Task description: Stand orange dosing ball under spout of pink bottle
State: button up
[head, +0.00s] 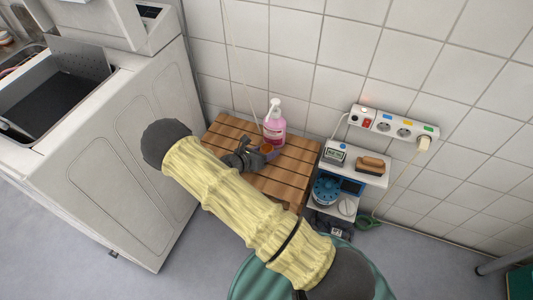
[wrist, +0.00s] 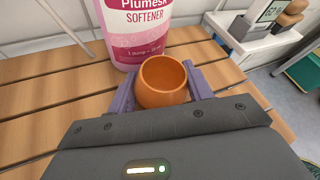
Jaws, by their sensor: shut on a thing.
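The pink bottle (head: 274,126) with a white pump top stands upright on a slatted wooden stand by the tiled wall. Its softener label shows in the wrist view (wrist: 138,32), where its pump is out of frame. The orange dosing ball (wrist: 163,82) is an open, hollow cup with its mouth facing up. My gripper (wrist: 164,88) is shut on it, with a purple finger on each side. The ball is just in front of the bottle, low over the slats; I cannot tell whether it touches them. In the head view the ball (head: 267,149) is small and partly hidden.
The slatted wooden stand (head: 284,185) has free room at its front and right. A white shelf (head: 365,176) with a small display device and a brown brush stands to the right. A washing machine (head: 120,150) stands to the left. A power strip (head: 394,127) is on the wall.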

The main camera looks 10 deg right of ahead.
jog(key=o, duration=1)
jog(key=shift+f, duration=0.1)
jog(key=shift+o, duration=0.2)
jog(key=shift+a+r, duration=0.15)
jog(key=shift+r, duration=0.1)
jog(key=p+v, duration=0.3)
jog(key=v, duration=0.8)
jog(key=shift+s+a+r, duration=0.1)
jog(key=shift+s+a, duration=0.15)
jog(key=shift+s, duration=0.05)
